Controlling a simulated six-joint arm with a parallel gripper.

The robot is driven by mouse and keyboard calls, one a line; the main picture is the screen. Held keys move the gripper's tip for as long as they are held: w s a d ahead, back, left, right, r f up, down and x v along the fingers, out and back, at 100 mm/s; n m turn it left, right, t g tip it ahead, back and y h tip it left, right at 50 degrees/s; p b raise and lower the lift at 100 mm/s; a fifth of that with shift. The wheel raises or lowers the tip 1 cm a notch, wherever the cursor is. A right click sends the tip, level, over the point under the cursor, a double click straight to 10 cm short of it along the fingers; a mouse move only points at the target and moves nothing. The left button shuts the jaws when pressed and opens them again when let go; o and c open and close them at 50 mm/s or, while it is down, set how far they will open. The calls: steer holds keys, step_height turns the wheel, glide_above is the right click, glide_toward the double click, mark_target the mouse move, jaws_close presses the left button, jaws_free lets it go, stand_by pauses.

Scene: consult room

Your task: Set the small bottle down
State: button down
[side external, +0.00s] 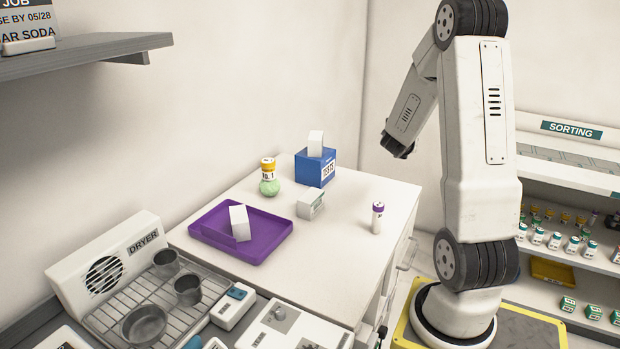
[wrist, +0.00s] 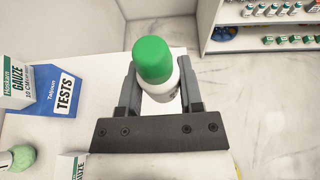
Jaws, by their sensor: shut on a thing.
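In the wrist view a small white bottle with a green cap (wrist: 153,62) stands between the two dark fingers of my gripper (wrist: 159,88). The fingers are shut on its white body, one on each side, and the cap faces the camera. The bottle's base is hidden, so I cannot tell whether it touches anything. A white tabletop (wrist: 100,62) shows behind and to the left of it. In the side external view my arm reaches behind the table (side external: 335,262) at the right, and neither the held bottle nor the fingers can be made out.
A purple-capped bottle (side external: 377,218) stands near the table's right edge. Shelves (side external: 570,225) stand at the right.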

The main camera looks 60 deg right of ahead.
steer(key=shift+s+a+g, duration=0.1)
steer(key=shift+s+g, duration=0.2)
steer(key=shift+g, duration=0.1)
steer(key=s+a+f+m+g+y, duration=0.3)
steer(key=s+a+m+g+y, duration=0.3)
steer(key=s+m+g, duration=0.5)
steer(key=s+a+f+m+g+y, duration=0.1)
steer(key=s+a+m+y, duration=0.1)
steer(key=a+m+y, duration=0.4)
steer(key=s+a+f+m+g+y, duration=0.1)
steer(key=s+a+f+m+y, duration=0.1)
steer(key=a+m+y, duration=0.45)
steer(key=w+a+m+t+y, duration=0.4)
steer(key=a+m+t+y, duration=0.2)
steer(key=a, duration=0.8)
steer(key=w+a+r+m+t+y, duration=0.2)
steer(key=w+a+r+m+t, duration=0.4)
steer(key=w+a+m+t, duration=0.3)
steer(key=shift+m+t, duration=0.35)
steer(key=shift+t, duration=0.15)
steer(key=shift+w+d+f, duration=0.15)
steer(key=shift+d+f, duration=0.05)
steer(key=shift+f, duration=0.65)
steer(key=shift+w+d+f, duration=0.1)
steer(key=shift+d+f, duration=0.1)
steer(key=shift+f, duration=0.6)
steer(key=shift+w+d+f, duration=0.15)
steer(key=shift+d+f, duration=0.05)
steer(key=shift+f, duration=0.65)
steer(key=shift+w, duration=0.1)
